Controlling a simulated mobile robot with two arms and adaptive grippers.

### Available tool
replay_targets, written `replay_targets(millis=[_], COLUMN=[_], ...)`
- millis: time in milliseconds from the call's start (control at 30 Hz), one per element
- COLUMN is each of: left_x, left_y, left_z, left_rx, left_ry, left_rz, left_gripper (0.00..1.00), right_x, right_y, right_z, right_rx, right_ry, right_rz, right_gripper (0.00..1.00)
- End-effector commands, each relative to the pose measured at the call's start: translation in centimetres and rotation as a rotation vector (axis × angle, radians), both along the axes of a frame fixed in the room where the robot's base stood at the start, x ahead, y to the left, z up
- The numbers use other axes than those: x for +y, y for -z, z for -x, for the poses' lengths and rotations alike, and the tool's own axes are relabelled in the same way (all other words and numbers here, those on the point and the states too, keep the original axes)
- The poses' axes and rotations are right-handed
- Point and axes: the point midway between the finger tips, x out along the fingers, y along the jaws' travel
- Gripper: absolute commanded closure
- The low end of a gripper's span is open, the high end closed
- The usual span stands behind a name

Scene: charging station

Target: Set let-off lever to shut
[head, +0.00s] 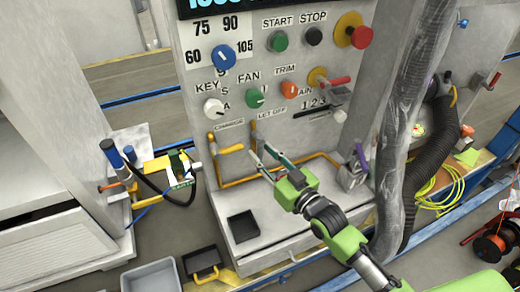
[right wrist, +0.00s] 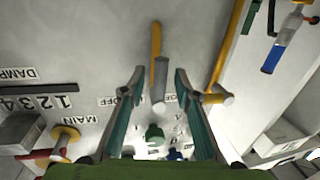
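The let-off lever (right wrist: 157,42) has a yellow grip and a grey round hub. In the right wrist view it lies ahead, in line with the gap between my fingertips. In the head view only a small yellow part of it (head: 253,135) shows below the LET OFF label (head: 271,113), partly hidden by my fingers. My right gripper (head: 259,149) is open in front of the panel; it also shows in the right wrist view (right wrist: 158,72), with teal fingers apart on either side of the lever. I cannot tell whether they touch it. My left gripper is not in view.
The yellow charge lever (head: 232,149) is close to the left of my gripper. A yellow rail (head: 325,155) runs below and right. The red-handled main lever (head: 335,81) is higher up. A thick grey hose (head: 418,158) hangs at the right, and a black tray (head: 243,227) sits below.

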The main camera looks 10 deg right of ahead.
Motion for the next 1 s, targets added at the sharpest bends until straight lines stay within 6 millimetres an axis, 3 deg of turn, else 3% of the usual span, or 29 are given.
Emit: replay_targets(millis=[167, 467, 500, 600, 1000], left_x=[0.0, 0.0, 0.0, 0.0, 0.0], left_y=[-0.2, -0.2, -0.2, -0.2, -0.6], left_z=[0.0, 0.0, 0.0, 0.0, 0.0], left_rx=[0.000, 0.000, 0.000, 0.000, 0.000], left_ry=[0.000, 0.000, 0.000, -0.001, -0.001], left_rz=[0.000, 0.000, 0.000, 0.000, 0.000], left_gripper=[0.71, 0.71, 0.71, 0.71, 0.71], right_x=[0.6, 0.7, 0.7, 0.7, 0.5], right_y=[0.0, 0.0, 0.0, 0.0, -0.1], right_z=[-1.4, -1.6, -1.6, -1.6, -1.6], right_rx=[0.001, 0.001, 0.001, 0.001, -0.005], right_ry=[-0.001, -0.001, -0.001, -0.001, -0.001], right_rz=[0.000, 0.000, 0.000, 0.000, 0.029], right_gripper=[0.71, 0.71, 0.73, 0.99, 1.00])
